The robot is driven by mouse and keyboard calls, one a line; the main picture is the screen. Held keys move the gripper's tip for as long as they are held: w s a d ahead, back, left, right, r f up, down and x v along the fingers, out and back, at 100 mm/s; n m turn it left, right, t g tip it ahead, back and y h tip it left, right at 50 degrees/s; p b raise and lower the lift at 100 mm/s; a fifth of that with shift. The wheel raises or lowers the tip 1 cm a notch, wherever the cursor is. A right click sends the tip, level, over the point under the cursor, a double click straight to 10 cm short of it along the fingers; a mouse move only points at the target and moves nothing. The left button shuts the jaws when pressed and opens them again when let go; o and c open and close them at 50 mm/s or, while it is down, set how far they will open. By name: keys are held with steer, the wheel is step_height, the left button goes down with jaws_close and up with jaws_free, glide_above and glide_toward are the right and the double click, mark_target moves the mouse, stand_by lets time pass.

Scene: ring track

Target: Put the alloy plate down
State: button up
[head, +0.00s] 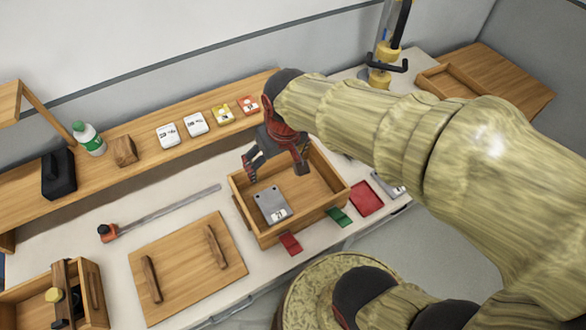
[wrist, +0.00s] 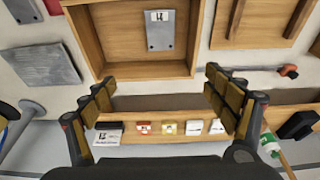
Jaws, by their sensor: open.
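A grey plate (head: 271,203) with a small white label lies flat inside the open wooden box (head: 296,226), towards its left side. It also shows in the wrist view (wrist: 160,33), inside the same box (wrist: 122,70). I take it to be the alloy plate; its label is too small to read. My gripper (head: 274,166) is above the back part of the box. In the wrist view my gripper (wrist: 161,92) has its fingers wide apart with nothing between them, and the plate lies beyond them, apart from both.
A wooden lid (head: 184,262) with two handles lies left of the box. A red block (head: 366,198) and another grey labelled plate (head: 388,184) lie to its right. A shelf behind holds several labelled cards, a wooden block (head: 123,151) and a bottle (head: 88,138).

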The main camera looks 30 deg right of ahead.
steer(key=s+r+t, duration=0.2)
steer(key=s+r, duration=0.5)
steer(key=s, duration=0.1)
steer(key=shift+s+r, duration=0.4)
steer(key=shift+d, duration=0.1)
step_height(320, 180, down, 2)
steer(key=shift+f+b, duration=0.25)
steer(key=shift+b, duration=0.95)
